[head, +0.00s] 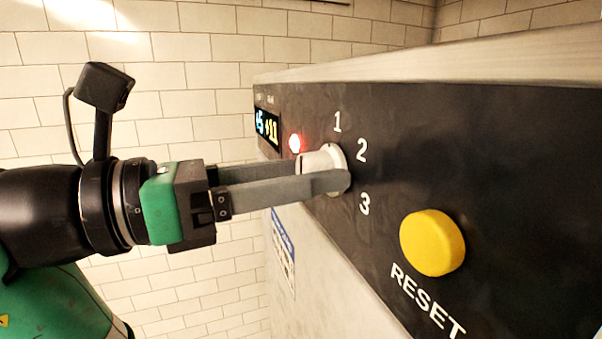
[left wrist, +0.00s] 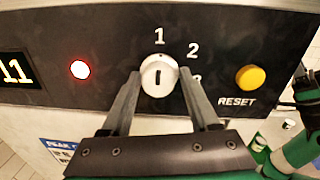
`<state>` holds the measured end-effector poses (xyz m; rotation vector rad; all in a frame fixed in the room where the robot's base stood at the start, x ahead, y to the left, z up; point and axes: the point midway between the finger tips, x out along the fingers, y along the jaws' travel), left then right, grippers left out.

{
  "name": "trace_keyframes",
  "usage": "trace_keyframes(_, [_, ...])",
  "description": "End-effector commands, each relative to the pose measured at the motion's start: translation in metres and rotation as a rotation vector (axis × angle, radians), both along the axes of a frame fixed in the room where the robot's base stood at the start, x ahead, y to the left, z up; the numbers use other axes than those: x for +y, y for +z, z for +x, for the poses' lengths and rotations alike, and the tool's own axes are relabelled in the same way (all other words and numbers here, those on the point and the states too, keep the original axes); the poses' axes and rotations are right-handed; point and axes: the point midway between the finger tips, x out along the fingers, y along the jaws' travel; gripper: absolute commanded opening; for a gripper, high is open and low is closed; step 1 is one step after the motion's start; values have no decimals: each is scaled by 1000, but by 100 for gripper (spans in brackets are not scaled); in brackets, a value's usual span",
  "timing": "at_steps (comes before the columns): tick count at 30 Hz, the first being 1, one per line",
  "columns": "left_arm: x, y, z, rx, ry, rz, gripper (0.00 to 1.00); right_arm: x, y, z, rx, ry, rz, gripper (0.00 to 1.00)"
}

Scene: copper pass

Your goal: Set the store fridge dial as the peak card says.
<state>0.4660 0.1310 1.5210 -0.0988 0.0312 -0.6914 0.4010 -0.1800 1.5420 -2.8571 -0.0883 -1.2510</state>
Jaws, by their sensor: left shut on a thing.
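The white round dial (head: 318,163) sits on the black front panel among the numbers 1, 2 and 3. My left gripper (head: 325,180) is shut on the dial, one finger on each side; the left wrist view shows the fingers flanking it too. The dial face (left wrist: 158,74) has a dark upright slot; I cannot tell for certain which number it is set to. The peak card (head: 283,250), with a blue header, is on the pale front below the panel, and its header shows in the left wrist view (left wrist: 60,148). Its small text is unreadable. My right gripper is not in view.
A red light (head: 295,143) glows left of the dial. A display (head: 267,124) shows blue and yellow digits, the yellow reading 11. A yellow button (head: 432,243) marked RESET stands right of the dial. A green and black arm part shows at the left wrist view's lower right.

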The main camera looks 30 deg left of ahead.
Motion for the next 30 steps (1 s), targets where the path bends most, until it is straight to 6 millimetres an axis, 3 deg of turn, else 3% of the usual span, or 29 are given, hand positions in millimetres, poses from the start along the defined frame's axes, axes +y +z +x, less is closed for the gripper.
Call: trace_keyframes(30, [4, -3, 3, -592, 12, 630, 5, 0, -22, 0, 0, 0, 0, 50])
